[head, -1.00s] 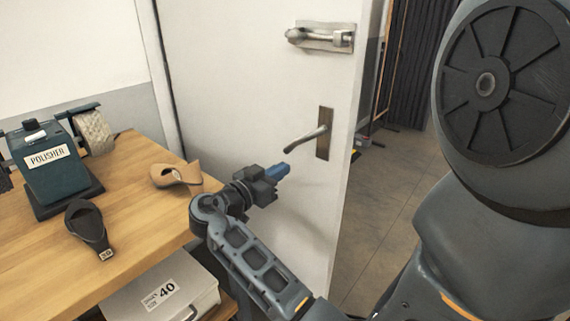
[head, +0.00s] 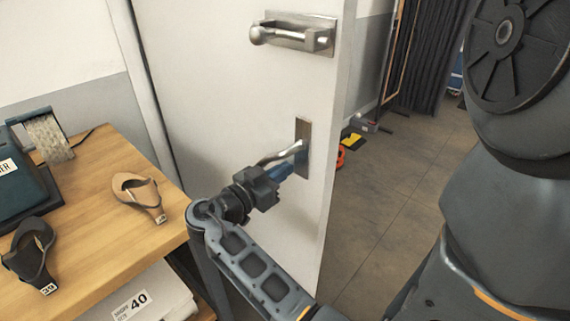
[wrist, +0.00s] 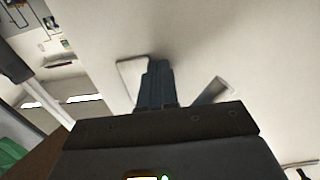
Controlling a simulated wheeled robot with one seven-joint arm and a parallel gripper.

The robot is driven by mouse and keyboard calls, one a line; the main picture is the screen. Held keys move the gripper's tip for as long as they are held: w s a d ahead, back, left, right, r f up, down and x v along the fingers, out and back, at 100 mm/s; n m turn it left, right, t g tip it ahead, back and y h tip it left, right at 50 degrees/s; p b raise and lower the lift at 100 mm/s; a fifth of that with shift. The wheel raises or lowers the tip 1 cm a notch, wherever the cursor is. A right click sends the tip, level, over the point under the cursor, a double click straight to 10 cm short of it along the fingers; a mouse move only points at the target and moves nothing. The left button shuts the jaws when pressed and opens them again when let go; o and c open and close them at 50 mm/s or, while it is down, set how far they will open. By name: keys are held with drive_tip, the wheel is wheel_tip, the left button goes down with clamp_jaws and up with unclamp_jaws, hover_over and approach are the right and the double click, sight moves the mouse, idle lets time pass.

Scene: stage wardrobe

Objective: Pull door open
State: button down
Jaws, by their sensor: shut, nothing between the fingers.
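The white door (head: 215,100) stands ajar, its free edge at the right with the floor beyond in view. Its lever handle (head: 280,154) sits on a metal plate (head: 303,135) near that edge. My gripper (head: 284,171) is shut and empty, its blue fingers just below the lever and close to the door face. I cannot tell whether they touch it. In the wrist view, the shut fingers (wrist: 155,82) point at the pale door face (wrist: 220,45), with pale metal-like pieces on either side.
A second metal latch (head: 290,36) is higher on the door. A wooden table (head: 105,215) with shoes (head: 138,194) and a polisher (head: 20,185) stands at the left, close to my arm. Beyond the door are open floor (head: 400,190), a dark curtain (head: 432,55) and yellow and red items.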

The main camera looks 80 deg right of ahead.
drive_tip(key=shift+d, duration=0.15)
drive_tip(key=shift+s+d, duration=0.1)
drive_tip(key=shift+s, duration=0.05)
